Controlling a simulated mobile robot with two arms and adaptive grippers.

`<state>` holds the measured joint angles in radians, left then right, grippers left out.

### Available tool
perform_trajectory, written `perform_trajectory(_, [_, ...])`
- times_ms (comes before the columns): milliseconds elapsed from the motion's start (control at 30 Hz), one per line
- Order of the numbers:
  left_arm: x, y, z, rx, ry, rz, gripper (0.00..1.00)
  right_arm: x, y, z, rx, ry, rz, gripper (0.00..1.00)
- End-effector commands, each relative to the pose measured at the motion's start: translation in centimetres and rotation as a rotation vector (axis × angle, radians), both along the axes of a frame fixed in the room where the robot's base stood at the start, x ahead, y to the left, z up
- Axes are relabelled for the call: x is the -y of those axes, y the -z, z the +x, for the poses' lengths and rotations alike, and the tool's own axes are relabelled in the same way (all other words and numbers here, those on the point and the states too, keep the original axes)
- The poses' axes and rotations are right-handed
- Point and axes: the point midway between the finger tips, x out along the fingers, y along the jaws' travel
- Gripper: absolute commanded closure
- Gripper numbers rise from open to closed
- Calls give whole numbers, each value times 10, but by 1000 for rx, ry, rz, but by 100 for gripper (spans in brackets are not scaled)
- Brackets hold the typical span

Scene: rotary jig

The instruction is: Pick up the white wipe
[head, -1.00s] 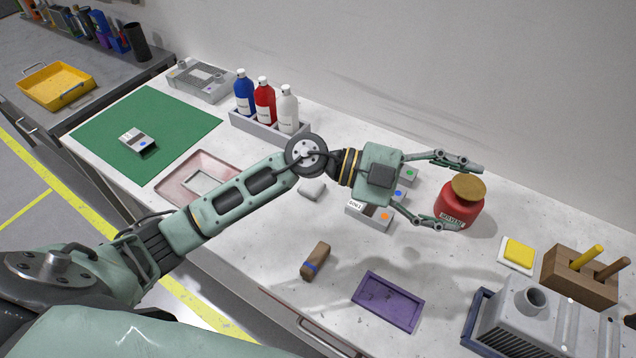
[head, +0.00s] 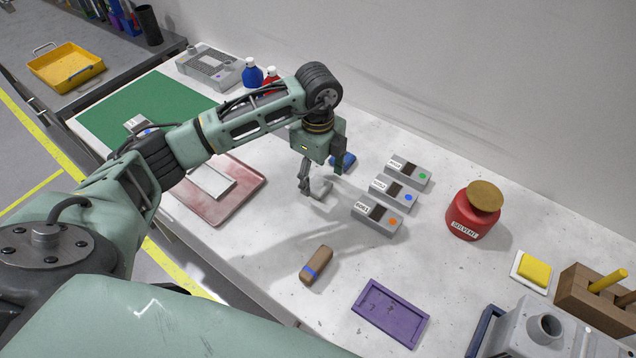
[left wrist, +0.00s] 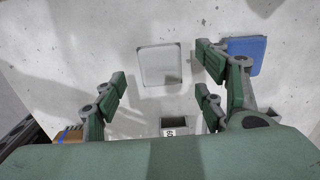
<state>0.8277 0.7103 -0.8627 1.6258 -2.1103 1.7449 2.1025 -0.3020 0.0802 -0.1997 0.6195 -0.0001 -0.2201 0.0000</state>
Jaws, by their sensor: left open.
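The white wipe (head: 321,187) is a small pale square lying on the white bench, partly hidden by my left gripper in the head view. In the left wrist view the wipe (left wrist: 160,66) lies flat between the fingers, toward the top. My left gripper (head: 322,178) points down over the wipe with its fingers apart. In the left wrist view the open fingers (left wrist: 161,80) hold nothing, and a gap to the wipe seems to remain. My right gripper is not in view.
A blue pad (head: 344,160) lies close beside the wipe. Grey boxes (head: 375,219) stand to the right, with a red solvent jar (head: 470,216) beyond. A pink tray (head: 245,190) lies left, a brown block (head: 316,264) and purple tray (head: 391,313) in front.

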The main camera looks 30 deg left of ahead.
Motion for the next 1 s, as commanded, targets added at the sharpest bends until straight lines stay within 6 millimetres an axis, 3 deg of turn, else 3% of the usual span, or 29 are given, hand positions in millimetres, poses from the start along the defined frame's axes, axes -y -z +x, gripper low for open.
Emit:
perform_trajectory(33, [-1,5,0,-6,0,0,35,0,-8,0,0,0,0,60])
perform_trajectory(200, [-1,26,1,-2,1,-2,35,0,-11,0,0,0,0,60])
perform_trajectory(467, [-1,30,1,1,2,-2,35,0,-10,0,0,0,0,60])
perform_trajectory(933, [-1,30,1,1,2,-2,75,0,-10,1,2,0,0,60])
perform_trajectory(1000, [-1,30,1,1,2,-2,76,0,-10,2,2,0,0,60])
